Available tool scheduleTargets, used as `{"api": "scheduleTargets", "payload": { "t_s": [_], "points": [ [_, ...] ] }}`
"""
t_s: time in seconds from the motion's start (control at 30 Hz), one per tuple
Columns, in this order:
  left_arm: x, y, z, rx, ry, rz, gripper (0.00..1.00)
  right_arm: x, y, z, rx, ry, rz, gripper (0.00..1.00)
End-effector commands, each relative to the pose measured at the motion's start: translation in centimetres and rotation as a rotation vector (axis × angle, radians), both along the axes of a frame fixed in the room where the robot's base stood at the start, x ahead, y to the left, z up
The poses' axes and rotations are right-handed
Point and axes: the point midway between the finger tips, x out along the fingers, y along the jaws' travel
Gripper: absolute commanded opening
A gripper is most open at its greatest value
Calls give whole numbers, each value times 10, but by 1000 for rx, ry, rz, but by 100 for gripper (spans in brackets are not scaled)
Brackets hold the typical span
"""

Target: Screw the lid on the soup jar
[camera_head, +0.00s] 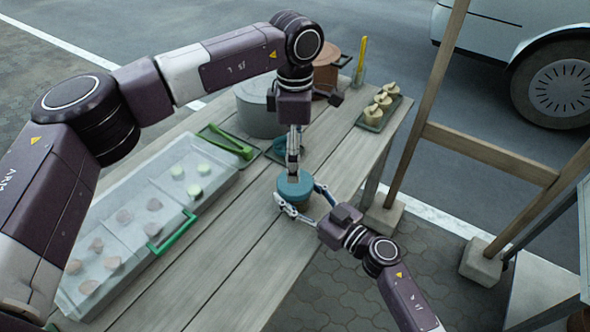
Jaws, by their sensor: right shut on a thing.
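The soup jar (292,204) stands upright near the right edge of the wooden table, its body mostly hidden under its top and behind fingers. A teal lid (291,187) sits on top of it; I cannot tell how tightly. My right gripper (300,195) comes from the lower right and is shut around the jar, one finger on each side. My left gripper (293,168) points straight down over the lid, its tips at the lid's middle. Its fingers are seen edge-on, so I cannot tell whether they grip it.
Behind stand a grey pot (258,112), a copper pot (327,72) and a tray of pastries (381,112). Green tongs (228,145) lie left of the jar. A clear food case (135,228) fills the table's left side. A wooden post (428,100) rises at right. The near tabletop is bare.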

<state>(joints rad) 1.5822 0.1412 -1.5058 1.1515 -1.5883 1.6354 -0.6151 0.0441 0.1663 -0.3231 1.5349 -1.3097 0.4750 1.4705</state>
Motion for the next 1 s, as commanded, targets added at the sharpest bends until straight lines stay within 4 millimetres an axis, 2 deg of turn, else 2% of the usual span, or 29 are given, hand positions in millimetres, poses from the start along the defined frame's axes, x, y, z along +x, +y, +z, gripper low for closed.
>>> {"api": "scheduleTargets", "payload": {
  "t_s": [0.1,0.2,0.57,0.6,0.77,1.0],
  "points": [
    [1,0,19,1,-2,1,83,0,0,1,1,-1,0,0],
    [0,0,27,1,0,1,83,0,0,1,1,-1,0,0],
    [0,0,32,0,1,0,83,0,0,1,1,-1,0,0],
    [0,0,32,0,1,0,83,0,0,1,1,-1,0,60],
    [0,0,32,0,1,0,83,0,0,1,1,-1,0,77],
    [0,0,32,1,1,0,83,0,0,0,1,-1,0,77]
  ]
}}
